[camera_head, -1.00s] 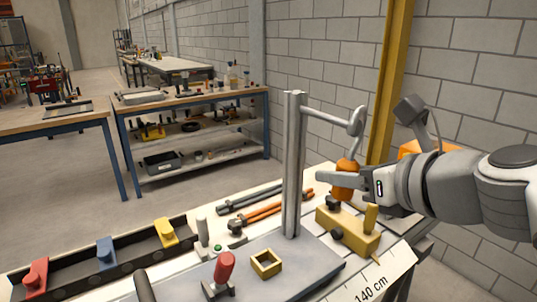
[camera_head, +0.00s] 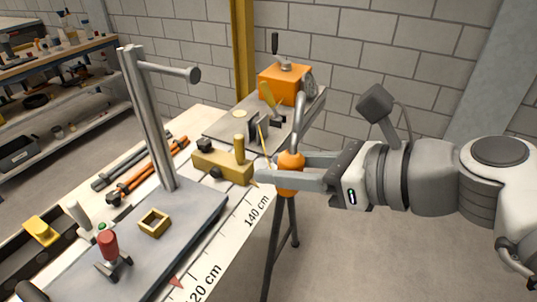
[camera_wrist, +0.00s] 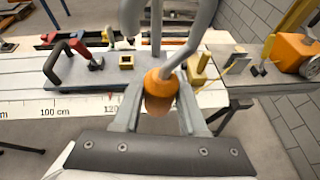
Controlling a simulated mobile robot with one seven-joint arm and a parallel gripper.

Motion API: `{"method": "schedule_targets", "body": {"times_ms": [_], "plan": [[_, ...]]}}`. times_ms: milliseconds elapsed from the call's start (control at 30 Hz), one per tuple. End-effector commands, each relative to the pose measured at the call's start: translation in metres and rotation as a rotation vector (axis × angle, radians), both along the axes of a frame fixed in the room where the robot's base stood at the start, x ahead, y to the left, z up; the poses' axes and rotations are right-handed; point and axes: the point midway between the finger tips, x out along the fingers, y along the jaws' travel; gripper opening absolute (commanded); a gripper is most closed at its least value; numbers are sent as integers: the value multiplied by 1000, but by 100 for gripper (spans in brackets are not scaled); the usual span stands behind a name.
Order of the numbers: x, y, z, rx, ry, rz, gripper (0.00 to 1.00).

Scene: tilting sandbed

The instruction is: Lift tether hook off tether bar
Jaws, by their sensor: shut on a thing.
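The tether hook has an orange grip (camera_head: 290,172) and a grey metal hook rising from it (camera_head: 298,112). My gripper (camera_head: 284,174) is shut on the orange grip and holds it in the air beyond the table's right edge. The wrist view shows the orange grip (camera_wrist: 161,88) between my two fingers. The tether bar (camera_head: 168,70) is a grey horizontal rod with a round end cap, on top of an upright post (camera_head: 150,125). In the head view the hook is clear of the bar, with a wide gap to its right.
A brass-coloured block (camera_head: 222,166) stands on the table near the hook. Behind it is an orange box (camera_head: 284,84) on a grey plate. A red-handled clamp (camera_head: 108,245) and a hollow yellow square (camera_head: 154,222) are on the slab. Free space lies right of the table.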

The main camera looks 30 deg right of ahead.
Motion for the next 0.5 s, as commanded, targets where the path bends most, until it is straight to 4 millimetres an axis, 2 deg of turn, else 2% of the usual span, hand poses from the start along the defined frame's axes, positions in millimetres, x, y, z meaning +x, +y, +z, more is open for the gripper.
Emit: {"method": "schedule_targets", "body": {"times_ms": [500], "plan": [[1, 0, 30, 2, 0, -2, 0]]}}
